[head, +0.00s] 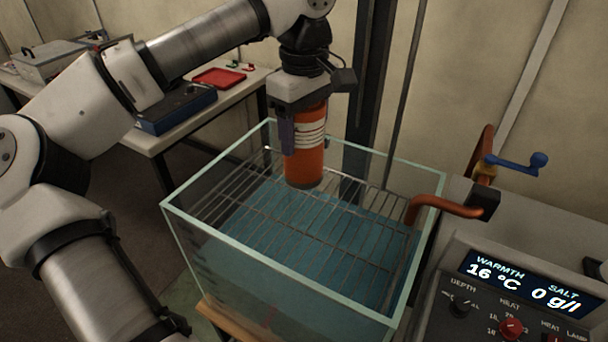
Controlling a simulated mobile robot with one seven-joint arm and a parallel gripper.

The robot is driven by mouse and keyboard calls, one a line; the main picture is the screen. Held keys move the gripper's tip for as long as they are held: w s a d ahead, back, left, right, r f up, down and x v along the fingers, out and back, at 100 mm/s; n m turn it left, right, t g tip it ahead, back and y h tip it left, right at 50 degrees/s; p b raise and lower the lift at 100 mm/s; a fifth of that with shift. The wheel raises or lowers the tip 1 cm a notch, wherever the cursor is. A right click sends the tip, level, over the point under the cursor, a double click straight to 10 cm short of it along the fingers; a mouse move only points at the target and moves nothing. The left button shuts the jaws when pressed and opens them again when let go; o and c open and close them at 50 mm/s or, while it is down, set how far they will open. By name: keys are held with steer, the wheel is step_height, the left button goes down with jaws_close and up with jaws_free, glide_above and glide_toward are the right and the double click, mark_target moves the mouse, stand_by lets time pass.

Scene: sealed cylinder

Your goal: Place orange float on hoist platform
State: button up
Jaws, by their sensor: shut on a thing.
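The orange float (306,160) is an upright orange cylinder with a pale printed label and a dark bottom end. My gripper (297,125) is shut on its upper part and points down. The float hangs within the tank's outline, over the wire rack that looks like the hoist platform (340,233). I cannot tell whether its bottom touches the wires or is a little above them. The glass tank (181,228) holds blue water, and the rack lies across it near the water surface.
A control panel (525,285) reads 16 °C and 0 g/l. A dark vertical post (368,100) rises behind the tank. A table (155,140) with boxes and a red tray (218,77) is behind left.

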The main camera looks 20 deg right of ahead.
mark_target(304, 174)
step_height(304, 174, down, 10)
steer(key=shift+r+p, duration=0.2)
steer(key=shift+p, duration=0.2)
steer(key=shift+f, duration=0.25)
steer(key=o, duration=1.6)
steer(key=shift+r, duration=0.1)
steer(key=shift+o, duration=0.3)
steer(key=shift+r, duration=0.1)
step_height(304, 174, up, 12)
steer(key=shift+r+b, duration=0.1)
steer(key=shift+b, duration=0.35)
